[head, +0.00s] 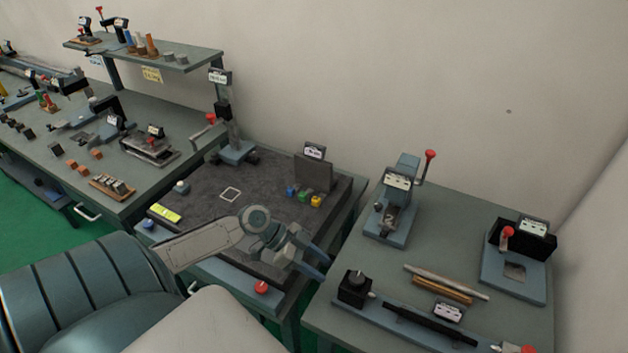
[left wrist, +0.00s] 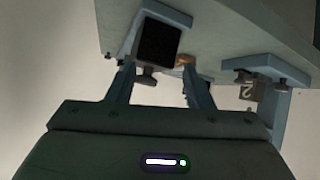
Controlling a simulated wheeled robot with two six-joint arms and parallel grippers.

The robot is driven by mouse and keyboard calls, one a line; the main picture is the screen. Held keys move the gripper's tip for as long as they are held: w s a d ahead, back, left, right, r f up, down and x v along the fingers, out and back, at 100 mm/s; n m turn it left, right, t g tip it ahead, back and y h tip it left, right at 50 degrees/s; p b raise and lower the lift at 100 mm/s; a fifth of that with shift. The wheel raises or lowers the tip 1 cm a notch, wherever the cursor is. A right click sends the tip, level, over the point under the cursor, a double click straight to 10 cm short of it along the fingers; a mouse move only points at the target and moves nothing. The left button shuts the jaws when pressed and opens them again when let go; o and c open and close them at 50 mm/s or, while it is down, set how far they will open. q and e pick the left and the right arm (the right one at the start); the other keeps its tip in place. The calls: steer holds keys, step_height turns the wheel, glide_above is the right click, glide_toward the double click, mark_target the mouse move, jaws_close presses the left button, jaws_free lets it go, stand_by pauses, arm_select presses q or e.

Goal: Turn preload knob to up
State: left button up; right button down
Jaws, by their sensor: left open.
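A black block with a round black knob on top (head: 355,277) stands at the left end of a blue-grey rail on the right bench. No readable label shows which part is the preload knob. My left gripper (head: 322,262) is open and empty, up and left of this block in the head view. In the left wrist view, a black block on a blue-grey base (left wrist: 158,42) shows beyond and between the spread fingers (left wrist: 158,66). A small brown part (left wrist: 186,60) lies beside the right finger. My right gripper is not in view.
A long black bar (head: 430,323) and a red knob (head: 527,349) lie along the rail. Two rods (head: 445,285) lie behind it. A red-handled lever press (head: 400,205) and another red-handled fixture (head: 515,265) stand farther back. The dark mat bench (head: 215,215) is left.

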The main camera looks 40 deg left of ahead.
arm_select(q)
steer(key=shift+s+d+f, duration=0.35)
steer(key=shift+s+d, duration=0.15)
